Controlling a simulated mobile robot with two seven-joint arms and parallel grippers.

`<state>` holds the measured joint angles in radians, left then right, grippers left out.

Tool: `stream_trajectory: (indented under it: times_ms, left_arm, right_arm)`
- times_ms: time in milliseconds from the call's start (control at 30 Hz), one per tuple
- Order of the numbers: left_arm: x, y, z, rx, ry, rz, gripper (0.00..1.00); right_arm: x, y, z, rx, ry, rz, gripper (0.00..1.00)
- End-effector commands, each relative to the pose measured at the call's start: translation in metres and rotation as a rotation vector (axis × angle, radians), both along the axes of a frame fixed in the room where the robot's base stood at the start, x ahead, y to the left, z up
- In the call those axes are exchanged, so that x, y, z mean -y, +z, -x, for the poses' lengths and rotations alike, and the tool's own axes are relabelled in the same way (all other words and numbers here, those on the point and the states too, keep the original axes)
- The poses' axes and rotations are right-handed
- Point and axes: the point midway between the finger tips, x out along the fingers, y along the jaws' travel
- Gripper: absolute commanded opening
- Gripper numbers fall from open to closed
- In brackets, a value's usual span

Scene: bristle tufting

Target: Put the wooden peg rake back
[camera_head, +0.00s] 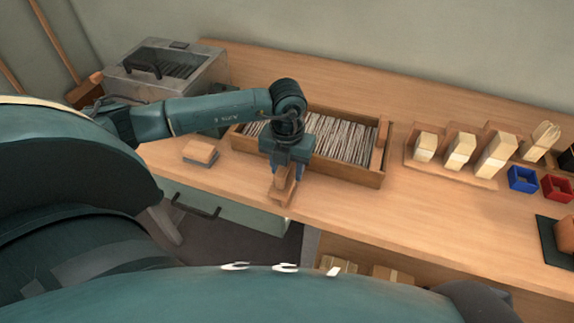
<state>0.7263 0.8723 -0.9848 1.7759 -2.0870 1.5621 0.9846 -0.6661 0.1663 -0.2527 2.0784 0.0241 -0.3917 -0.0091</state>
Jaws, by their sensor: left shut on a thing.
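My left gripper (286,172) is shut on a brown wooden piece, which I take to be the wooden peg rake (281,192). The gripper points down near the front edge of the workbench, just in front of a wooden tray. The jaws hide part of the rake, and its pegs cannot be made out. The wooden tray (345,171) is full of grey-brown bristle strands; my left wrist covers part of its left side. My right gripper is not in view.
A grey metal box (205,62) stands at the back left. A small sanding-block-like piece (201,151) lies left of the gripper. Brush blocks on a wooden rack (455,174), a blue bin (522,180) and a red bin (556,187) are right. The bench (420,230) is clear at front right.

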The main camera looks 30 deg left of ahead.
Motion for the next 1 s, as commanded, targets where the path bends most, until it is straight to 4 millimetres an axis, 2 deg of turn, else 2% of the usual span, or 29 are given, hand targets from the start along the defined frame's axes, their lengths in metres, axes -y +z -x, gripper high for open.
stream_trajectory:
  times_ms: [333, 367, 600, 867, 933, 1000]
  left_arm:
    - [0.0, -0.005, -0.001, 0.002, 0.0, 0.0, 0.16]
    - [0.0, -0.004, 0.0, 0.002, 0.0, 0.0, 0.45]
    - [0.0, -0.003, 0.0, 0.001, 0.0, 0.0, 0.64]
    - [0.0, -0.002, 0.0, 0.001, 0.0, 0.0, 0.65]
    - [0.0, 0.003, 0.0, 0.002, 0.0, 0.0, 0.65]
    - [0.0, 0.009, -0.001, 0.005, 0.0, 0.0, 0.65]
  right_arm:
    - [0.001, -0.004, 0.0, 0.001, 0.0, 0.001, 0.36]
    - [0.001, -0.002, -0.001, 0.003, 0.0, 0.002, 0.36]
    - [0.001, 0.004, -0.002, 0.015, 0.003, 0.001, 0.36]
    - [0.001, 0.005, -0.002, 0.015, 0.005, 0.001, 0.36]
    - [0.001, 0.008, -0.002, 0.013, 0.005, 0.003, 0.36]
    - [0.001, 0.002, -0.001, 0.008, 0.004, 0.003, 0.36]
